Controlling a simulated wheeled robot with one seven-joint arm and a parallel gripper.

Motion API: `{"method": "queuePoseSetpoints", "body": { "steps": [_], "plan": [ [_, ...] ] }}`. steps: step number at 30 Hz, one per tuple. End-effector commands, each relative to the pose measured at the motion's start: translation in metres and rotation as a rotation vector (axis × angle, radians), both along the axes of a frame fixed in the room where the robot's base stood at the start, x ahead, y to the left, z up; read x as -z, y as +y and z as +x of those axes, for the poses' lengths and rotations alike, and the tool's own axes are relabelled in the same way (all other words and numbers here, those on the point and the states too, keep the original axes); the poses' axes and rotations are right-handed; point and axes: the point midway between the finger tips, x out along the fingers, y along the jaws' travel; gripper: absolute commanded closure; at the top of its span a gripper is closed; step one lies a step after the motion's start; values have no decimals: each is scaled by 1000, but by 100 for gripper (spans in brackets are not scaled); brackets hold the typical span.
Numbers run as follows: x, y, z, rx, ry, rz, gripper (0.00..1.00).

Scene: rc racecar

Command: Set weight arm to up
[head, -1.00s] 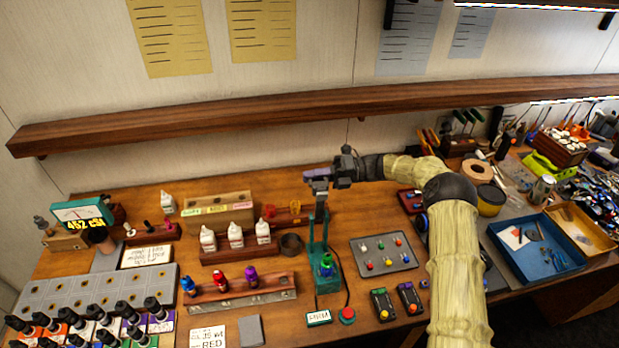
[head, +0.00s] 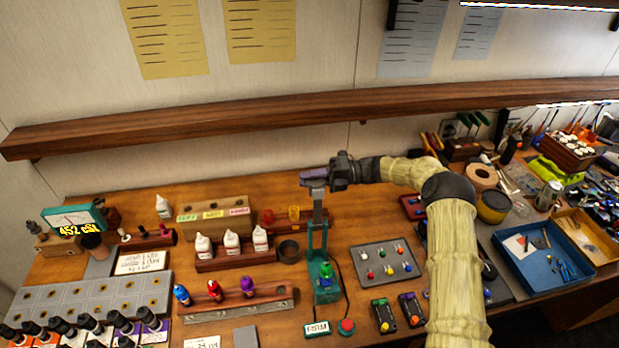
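A green upright stand (head: 318,250) stands on the bench near the middle of the head view, with a green bottle-like piece at its base. A grey metal arm (head: 318,202) rises nearly upright from the stand's top; it appears to be the weight arm. A purple block (head: 314,173) shows at its upper end. My gripper (head: 328,174) reaches in from the right at this upper end, touching or very close to it. The fingers are small and partly merged with the block, so I cannot tell whether they grip it.
A rack with blue, red and purple bottles (head: 235,300) stands left of the stand. A grey tray of coloured pieces (head: 385,262) lies to the right. A red button (head: 346,327) and a small label (head: 317,329) sit in front. A wooden shelf (head: 230,124) runs behind.

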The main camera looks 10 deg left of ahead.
Motion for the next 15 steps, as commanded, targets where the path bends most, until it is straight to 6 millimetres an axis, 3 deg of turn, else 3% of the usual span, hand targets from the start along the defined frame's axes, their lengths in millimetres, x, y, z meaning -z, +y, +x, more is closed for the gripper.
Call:
{"method": "queuePoseSetpoints", "body": {
  "steps": [15],
  "plan": [
    [2, -7, 3, -5, 2, 2, 67]
  ]
}}
